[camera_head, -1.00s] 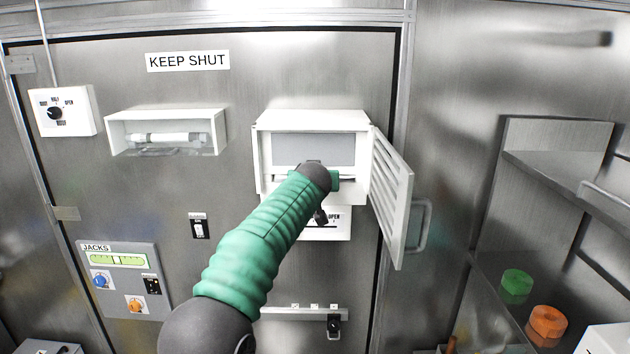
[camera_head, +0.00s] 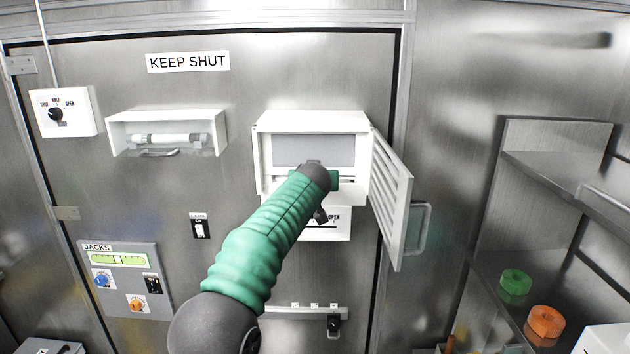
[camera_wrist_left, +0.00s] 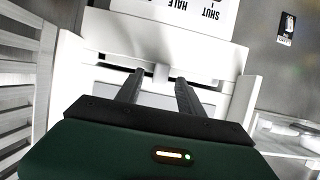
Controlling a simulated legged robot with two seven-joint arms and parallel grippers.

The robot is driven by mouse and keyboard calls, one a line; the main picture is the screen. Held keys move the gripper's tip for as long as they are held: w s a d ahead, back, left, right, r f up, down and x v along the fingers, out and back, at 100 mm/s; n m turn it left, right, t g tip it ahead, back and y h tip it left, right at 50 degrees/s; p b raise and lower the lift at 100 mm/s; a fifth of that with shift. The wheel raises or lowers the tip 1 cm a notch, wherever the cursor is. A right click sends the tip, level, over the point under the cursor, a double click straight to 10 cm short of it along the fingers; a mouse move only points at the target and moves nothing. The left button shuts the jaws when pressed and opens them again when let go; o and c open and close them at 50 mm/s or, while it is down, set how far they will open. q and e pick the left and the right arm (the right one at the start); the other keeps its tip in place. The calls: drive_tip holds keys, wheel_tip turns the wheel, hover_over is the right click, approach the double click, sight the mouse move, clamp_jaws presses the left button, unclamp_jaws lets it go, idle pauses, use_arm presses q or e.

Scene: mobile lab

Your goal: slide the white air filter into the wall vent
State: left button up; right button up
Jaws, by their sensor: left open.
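The wall vent (camera_head: 262,165) is a white open-fronted box, its louvred door (camera_head: 392,200) swung open to the right. A pale grey panel with a white edge, which looks like the air filter (camera_head: 312,150), shows inside the vent. My arm hides its lower part, and I cannot tell how deep it sits. My left gripper (camera_head: 316,177) is at the vent's lower front. In the left wrist view my left gripper (camera_wrist_left: 158,88) is open, its two dark fingers apart on either side of a small white tab (camera_wrist_left: 161,73) by a dark slot. Contact cannot be told.
A marked lever plate (camera_head: 335,222) is just below the vent. A white box with a bar (camera_head: 165,118) is on the wall to the left. A door handle (camera_head: 424,228) and steel shelves (camera_head: 560,170) are at right. Free space lies in front of the wall.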

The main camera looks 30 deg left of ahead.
use_arm(q)
drive_tip(key=b+v, duration=0.9)
drive_tip(key=v, duration=0.7)
drive_tip(key=shift+s+d, duration=0.25)
drive_tip(key=shift+s, duration=0.05)
drive_tip(key=shift+a, duration=0.25)
